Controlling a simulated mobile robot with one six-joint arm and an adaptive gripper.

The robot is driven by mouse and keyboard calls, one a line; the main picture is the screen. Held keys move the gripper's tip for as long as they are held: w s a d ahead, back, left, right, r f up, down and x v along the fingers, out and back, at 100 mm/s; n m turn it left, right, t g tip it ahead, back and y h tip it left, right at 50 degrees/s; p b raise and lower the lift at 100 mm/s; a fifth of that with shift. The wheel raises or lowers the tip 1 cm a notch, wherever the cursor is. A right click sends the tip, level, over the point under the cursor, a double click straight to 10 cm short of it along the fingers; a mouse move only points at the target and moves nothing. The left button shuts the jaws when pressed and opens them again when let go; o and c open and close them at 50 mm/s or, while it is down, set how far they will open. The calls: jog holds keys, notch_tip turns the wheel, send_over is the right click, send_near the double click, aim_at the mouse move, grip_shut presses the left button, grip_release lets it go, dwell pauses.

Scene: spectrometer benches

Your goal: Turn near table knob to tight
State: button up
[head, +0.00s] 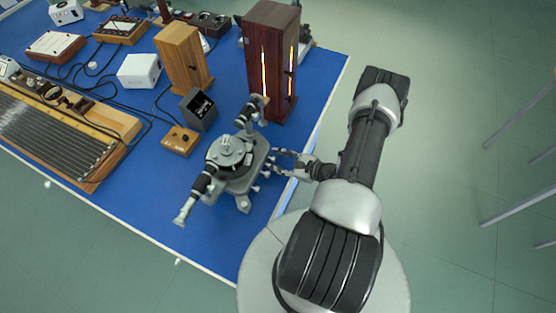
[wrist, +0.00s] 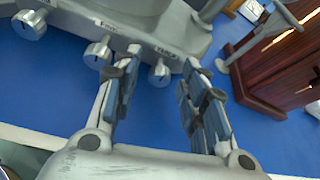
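The grey spectrometer (head: 235,165) stands on the blue bench near its right edge, with small metal knobs along the side facing my arm. In the wrist view three silver knobs show on its base: a left knob (wrist: 28,25), a middle knob (wrist: 97,52) and a right knob (wrist: 160,72). Small labels above them are too blurred to read, so I cannot tell which is the near table knob. My gripper (head: 285,160) is open beside the base. In the wrist view my gripper (wrist: 161,62) has the right knob between its fingertips in the picture; no contact is clear. The middle knob lies just left of the left finger.
A dark wood lamp housing (head: 270,60) with glowing slits stands behind the spectrometer; it also shows in the wrist view (wrist: 270,75). A small wooden box (head: 180,140), a light wood cabinet (head: 183,58) and cables lie further left.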

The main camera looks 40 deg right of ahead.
grip_shut()
dwell(0.6)
